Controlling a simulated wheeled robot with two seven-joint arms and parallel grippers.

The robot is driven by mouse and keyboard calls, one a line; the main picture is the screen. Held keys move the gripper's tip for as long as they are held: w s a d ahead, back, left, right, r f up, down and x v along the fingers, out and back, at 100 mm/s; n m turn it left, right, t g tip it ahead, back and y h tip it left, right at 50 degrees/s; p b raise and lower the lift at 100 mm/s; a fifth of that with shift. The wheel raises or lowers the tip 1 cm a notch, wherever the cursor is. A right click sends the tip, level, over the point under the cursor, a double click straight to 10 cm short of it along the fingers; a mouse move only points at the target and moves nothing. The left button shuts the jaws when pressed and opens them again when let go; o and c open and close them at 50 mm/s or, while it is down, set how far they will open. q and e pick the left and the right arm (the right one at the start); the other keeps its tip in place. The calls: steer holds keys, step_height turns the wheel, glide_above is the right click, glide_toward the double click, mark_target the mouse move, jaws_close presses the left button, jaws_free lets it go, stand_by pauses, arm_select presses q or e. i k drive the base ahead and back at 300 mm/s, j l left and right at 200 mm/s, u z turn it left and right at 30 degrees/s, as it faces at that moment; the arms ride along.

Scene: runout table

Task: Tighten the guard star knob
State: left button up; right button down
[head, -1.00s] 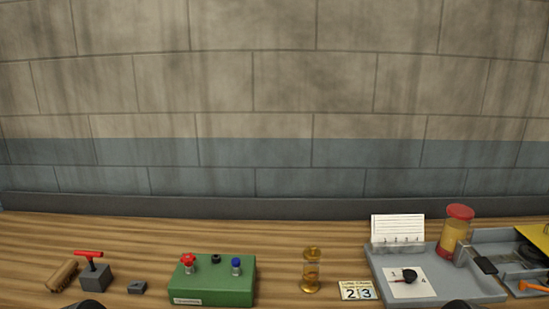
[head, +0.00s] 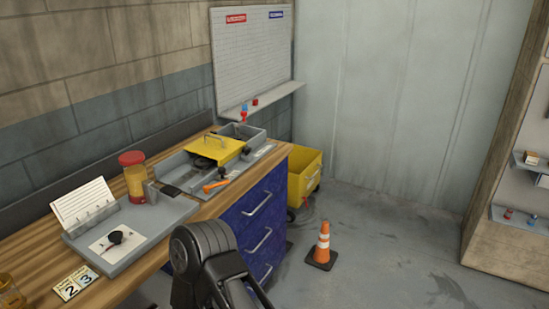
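In the head view a yellow guard (head: 214,149) with a grey handle lies over a grey machine bed at the far end of the bench. A small dark knob (head: 246,151) shows at the guard's right edge, and another dark rounded piece (head: 222,173) shows at its front. Both are too small to tell whether either is the star knob or how tight it is. A black part of my own arm rises at the bottom centre, in front of the bench and apart from the guard. Neither gripper's fingertips can be made out.
An orange-handled tool (head: 216,185) lies near the guard. Blue drawers (head: 262,225), a yellow cart (head: 303,178) and a traffic cone (head: 322,246) stand right; floor beyond is clear.

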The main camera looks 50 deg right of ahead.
mark_target(247, 150)
steer(key=z, duration=1.6)
